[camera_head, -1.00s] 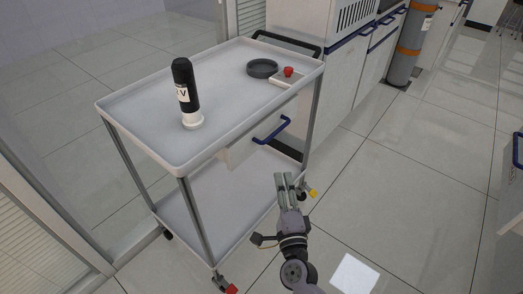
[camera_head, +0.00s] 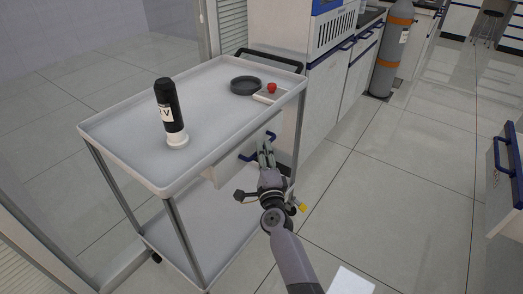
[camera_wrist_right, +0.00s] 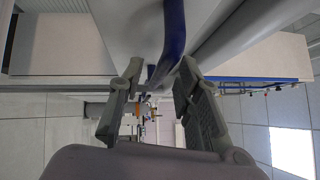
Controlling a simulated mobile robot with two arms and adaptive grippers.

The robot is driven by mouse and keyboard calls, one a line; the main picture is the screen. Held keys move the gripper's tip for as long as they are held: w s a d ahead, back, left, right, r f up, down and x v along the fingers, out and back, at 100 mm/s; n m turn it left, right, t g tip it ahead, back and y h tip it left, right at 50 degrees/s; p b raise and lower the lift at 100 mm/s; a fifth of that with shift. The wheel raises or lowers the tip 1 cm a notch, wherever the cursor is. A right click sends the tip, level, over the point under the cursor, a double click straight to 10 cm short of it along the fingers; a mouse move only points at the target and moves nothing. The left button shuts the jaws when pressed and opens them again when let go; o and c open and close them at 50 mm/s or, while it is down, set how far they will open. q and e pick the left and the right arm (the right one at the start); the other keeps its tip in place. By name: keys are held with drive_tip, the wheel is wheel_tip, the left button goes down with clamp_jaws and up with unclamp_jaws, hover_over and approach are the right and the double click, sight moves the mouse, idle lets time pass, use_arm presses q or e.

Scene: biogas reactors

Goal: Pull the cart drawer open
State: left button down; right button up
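The cart (camera_head: 85,130) stands left of centre in the head view. The drawer's blue handle (camera_head: 247,156) is partly hidden behind my right gripper (camera_head: 266,148). In the right wrist view, the blue handle (camera_wrist_right: 173,30) runs down toward the gap between the fingertips of my right gripper (camera_wrist_right: 161,70). The two fingers are apart, with the handle at or just beyond their tips; contact is not clear. My left gripper is not in view.
On the tray stand a black bottle (camera_head: 168,105) with a white base, a dark round dish (camera_head: 246,85) and a small red object (camera_head: 271,87). A cabinet (camera_head: 325,95) and grey cylinder (camera_head: 391,50) are behind. The floor (camera_head: 400,190) at right is clear.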

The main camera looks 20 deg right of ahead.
drive_tip(key=shift+w+d+r, duration=0.15)
drive_tip(key=shift+w, duration=0.8)
clamp_jaws()
idle(0.3)
